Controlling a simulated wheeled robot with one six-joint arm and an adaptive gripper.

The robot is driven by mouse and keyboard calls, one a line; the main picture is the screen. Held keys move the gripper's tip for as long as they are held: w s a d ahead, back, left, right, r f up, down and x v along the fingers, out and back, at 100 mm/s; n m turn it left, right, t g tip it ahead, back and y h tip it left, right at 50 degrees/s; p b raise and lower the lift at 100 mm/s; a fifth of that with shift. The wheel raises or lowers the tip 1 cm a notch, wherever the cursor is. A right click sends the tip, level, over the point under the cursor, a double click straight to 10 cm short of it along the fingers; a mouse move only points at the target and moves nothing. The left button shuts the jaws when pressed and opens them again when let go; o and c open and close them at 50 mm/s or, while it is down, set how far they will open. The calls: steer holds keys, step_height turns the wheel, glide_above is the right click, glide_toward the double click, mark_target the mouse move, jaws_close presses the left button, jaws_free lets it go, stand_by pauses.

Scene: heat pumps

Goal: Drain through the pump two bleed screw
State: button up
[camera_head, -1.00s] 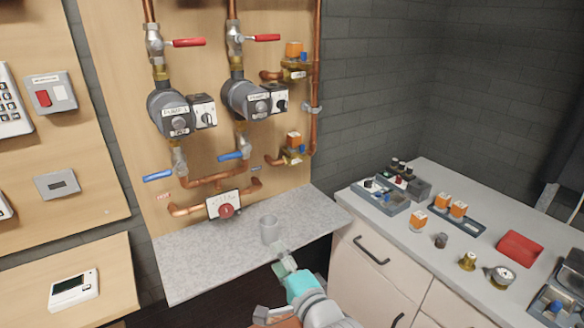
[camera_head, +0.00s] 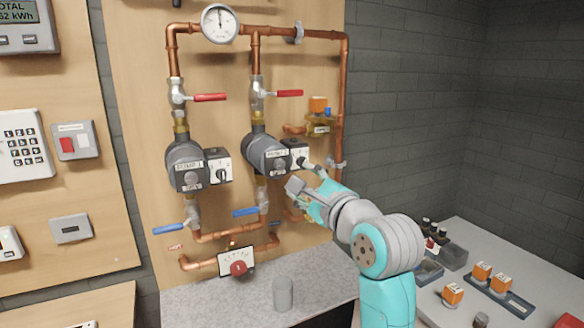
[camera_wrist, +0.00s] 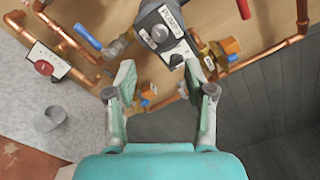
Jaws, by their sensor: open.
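Pump two (camera_head: 262,150) is the right of two dark grey pumps on the wooden panel; a pale-fronted control box with a dark knob (camera_head: 298,157) adjoins its right side. My gripper (camera_head: 308,178) is open and empty, just below and in front of that box. In the wrist view the pump's labelled face (camera_wrist: 162,22) is beyond the fingertips, with the dark knob (camera_wrist: 177,59) nearly between them. I cannot clearly pick out the bleed screw. A grey cup (camera_head: 283,293) stands upright on the speckled shelf below, left of my gripper in the wrist view (camera_wrist: 50,118).
Pump one (camera_head: 184,165) is to the left. Copper pipes, red-handled valves (camera_head: 210,97) and blue-handled valves (camera_head: 246,212) surround the pumps. An orange-topped valve (camera_head: 319,106) is close at the right. A white counter with loose parts (camera_head: 453,294) stands at the right.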

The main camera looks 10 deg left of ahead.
mark_target(281, 166)
steer(key=x, duration=1)
steer(key=shift+w+a, duration=0.15)
jaws_close()
